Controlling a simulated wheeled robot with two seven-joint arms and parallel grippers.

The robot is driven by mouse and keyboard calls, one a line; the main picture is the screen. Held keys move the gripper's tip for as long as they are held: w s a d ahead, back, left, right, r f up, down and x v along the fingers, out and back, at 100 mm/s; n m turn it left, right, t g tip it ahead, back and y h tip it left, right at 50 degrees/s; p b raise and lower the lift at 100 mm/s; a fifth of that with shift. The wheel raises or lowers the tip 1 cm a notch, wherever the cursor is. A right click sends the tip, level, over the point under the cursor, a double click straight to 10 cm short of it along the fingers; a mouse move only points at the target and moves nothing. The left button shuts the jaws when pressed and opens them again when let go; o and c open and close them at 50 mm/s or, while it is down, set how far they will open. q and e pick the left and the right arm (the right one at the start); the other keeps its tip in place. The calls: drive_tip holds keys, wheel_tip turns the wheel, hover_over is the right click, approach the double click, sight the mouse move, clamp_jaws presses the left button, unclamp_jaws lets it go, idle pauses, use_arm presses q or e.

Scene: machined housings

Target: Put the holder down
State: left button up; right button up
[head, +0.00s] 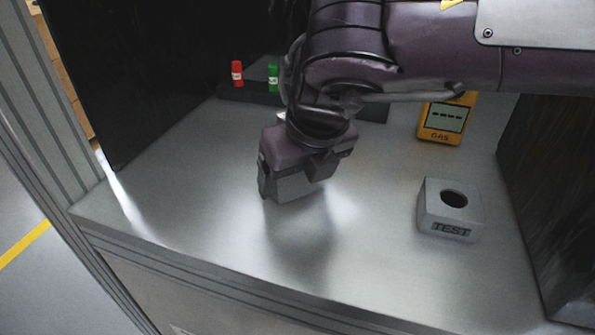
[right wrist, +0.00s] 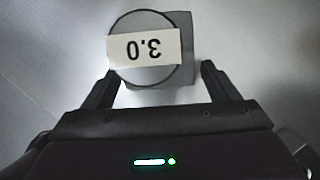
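A small grey holder (head: 293,187) with a squarish body is at my right gripper (head: 290,172), over the left-middle of the metal worktop. In the right wrist view the holder (right wrist: 187,60) lies between the two fingers of my right gripper (right wrist: 160,75). A round grey part (right wrist: 150,76) with a white label reading "3.0", upside down, covers most of it. The fingers flank the holder closely and look shut on it. Whether its underside touches the worktop is hard to tell. My left gripper is not in view.
A grey block marked TEST (head: 436,212), with a round hole in its top, stands at the right. A yellow gas meter (head: 447,119) stands behind it. A red (head: 237,74) and a green (head: 273,78) small container stand at the back. Dark panels flank the worktop (head: 200,200); its front middle is clear.

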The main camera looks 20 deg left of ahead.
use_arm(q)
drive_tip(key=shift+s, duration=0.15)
use_arm(e)
drive_tip(key=shift+d+r, duration=0.1)
drive_tip(key=shift+r, duration=0.45)
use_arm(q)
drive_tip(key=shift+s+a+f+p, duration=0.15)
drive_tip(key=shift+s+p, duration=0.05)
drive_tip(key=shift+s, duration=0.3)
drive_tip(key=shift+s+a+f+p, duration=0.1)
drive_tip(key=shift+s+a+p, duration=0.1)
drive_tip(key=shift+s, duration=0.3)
use_arm(e)
drive_tip(key=v, duration=1.1)
drive_tip(key=shift+r, duration=0.15)
drive_tip(key=shift+s, duration=0.1)
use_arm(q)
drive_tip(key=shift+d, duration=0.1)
